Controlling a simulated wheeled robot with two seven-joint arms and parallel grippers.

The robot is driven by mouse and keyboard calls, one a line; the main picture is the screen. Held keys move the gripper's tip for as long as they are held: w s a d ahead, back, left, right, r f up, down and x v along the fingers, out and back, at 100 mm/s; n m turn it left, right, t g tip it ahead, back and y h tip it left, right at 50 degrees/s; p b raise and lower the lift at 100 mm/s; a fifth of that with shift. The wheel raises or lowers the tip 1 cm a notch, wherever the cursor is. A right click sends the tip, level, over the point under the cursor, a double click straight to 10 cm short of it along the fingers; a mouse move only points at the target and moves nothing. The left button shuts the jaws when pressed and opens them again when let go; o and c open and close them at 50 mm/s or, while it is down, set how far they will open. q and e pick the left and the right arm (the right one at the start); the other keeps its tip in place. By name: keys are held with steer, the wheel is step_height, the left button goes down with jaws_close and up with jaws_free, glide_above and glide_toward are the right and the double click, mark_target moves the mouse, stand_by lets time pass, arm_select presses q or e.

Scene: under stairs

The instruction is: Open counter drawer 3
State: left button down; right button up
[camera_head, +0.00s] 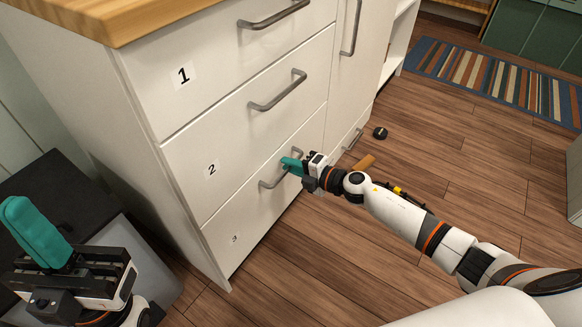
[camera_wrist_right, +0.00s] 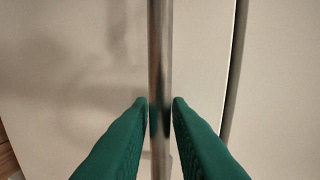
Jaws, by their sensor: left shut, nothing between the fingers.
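Counter drawer 3 (camera_head: 236,215) is the lowest white drawer front of the counter, and it looks flush with the cabinet. Its grey bar handle (camera_head: 268,184) is partly hidden by my right gripper (camera_head: 287,164). In the right wrist view the handle bar (camera_wrist_right: 160,50) runs vertically between the teal fingertips of my right gripper (camera_wrist_right: 160,103). The fingertips close in on both sides of the bar and appear to touch it. My left gripper (camera_head: 20,210) is at the lower left, shut and empty, away from the drawers.
Drawers 1 (camera_head: 215,75) and 2 (camera_head: 225,135) above are closed, under a wooden countertop (camera_head: 110,12). A dark box-like surface (camera_head: 45,180) stands left of the counter. A small black object (camera_head: 380,133) lies on the wooden floor (camera_head: 450,170). A striped rug (camera_head: 500,85) lies farther back.

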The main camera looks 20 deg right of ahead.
steer(key=shift+w, duration=0.1)
steer(key=shift+c, duration=0.6)
jaws_close()
stand_by(0.8)
